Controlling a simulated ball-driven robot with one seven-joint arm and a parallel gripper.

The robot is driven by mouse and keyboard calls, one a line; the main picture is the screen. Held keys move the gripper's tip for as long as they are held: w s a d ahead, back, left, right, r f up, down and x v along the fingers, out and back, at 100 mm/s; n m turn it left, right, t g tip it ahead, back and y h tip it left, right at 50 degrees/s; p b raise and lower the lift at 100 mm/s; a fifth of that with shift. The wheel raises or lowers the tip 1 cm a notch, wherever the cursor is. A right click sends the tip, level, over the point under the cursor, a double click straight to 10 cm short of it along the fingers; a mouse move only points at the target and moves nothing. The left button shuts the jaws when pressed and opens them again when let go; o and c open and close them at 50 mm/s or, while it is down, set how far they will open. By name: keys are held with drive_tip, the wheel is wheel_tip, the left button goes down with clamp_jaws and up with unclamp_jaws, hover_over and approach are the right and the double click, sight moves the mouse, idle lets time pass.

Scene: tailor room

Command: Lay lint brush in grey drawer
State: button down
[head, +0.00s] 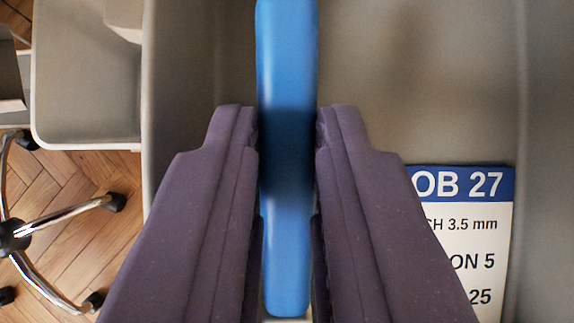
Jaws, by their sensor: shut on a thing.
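My gripper (287,130) has its two dark purple fingers closed on a long blue object, the lint brush (287,60), which lies lengthwise between them. The brush runs from the top edge of the view down between the fingers; its top end is cut off by the frame. Below it is the grey drawer (185,50), whose left wall and floor show around the gripper. The brush is over the drawer's interior; I cannot tell whether it touches the floor.
A white card with a blue header (462,185) lies in the drawer at the right, partly behind my finger. Outside at the left are another grey surface (85,80), a chair base with chrome legs (60,215) and a wooden parquet floor (130,175). The drawer floor at upper right is clear.

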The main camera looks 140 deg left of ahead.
drive_tip(key=shift+f, duration=0.3)
drive_tip(key=c, duration=1)
unclamp_jaws()
drive_tip(key=shift+p+v, duration=1.55)
drive_tip(key=shift+v, duration=2.4)
